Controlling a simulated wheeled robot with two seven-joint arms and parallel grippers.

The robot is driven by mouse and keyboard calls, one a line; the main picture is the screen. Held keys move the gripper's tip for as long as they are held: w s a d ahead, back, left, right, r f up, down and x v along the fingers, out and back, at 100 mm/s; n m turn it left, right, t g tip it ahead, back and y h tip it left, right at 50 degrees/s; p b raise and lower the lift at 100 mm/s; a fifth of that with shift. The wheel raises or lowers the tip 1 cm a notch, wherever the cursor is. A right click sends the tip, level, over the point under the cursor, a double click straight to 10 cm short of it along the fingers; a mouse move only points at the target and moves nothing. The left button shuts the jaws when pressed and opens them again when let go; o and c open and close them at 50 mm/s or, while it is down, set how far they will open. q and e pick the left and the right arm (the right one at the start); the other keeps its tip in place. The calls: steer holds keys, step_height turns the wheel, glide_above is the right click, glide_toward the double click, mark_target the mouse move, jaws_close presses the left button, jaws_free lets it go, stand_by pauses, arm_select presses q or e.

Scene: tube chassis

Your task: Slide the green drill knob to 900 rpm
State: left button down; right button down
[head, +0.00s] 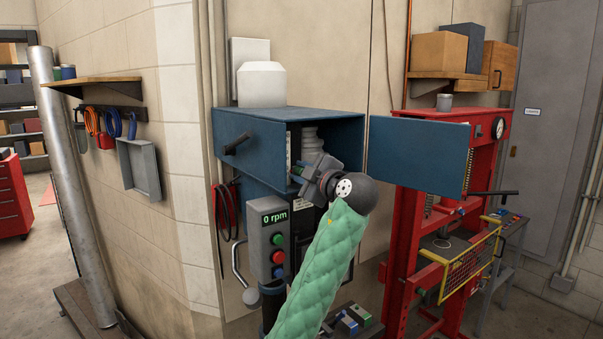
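The drill has a blue head housing (245,130) that is open at the front, with a grey stepped pulley (310,138) showing inside. A grey control box (268,265) below it has a display (275,217) reading 0 rpm. A green button (277,239) sits on that box above a red and a blue one. I cannot make out a green sliding knob; my gripper covers part of the opening. My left gripper (303,174) reaches into the housing's lower right part below the pulley. Its fingertips are too small and hidden to read. My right gripper is out of view.
A blue door panel (420,155) stands out to the right of the housing. A red press frame (400,230) with a yellow guard (468,265) is on the right. A black handle (237,144) sticks out at the housing's left. A wall shelf (93,82) hangs further left.

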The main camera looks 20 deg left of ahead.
mark_target(302, 157)
arm_select(q)
steer(key=shift+r+b, duration=0.95)
steer(key=shift+r, duration=1.05)
steer(key=c, duration=1.5)
jaws_free()
steer(key=shift+d, duration=0.1)
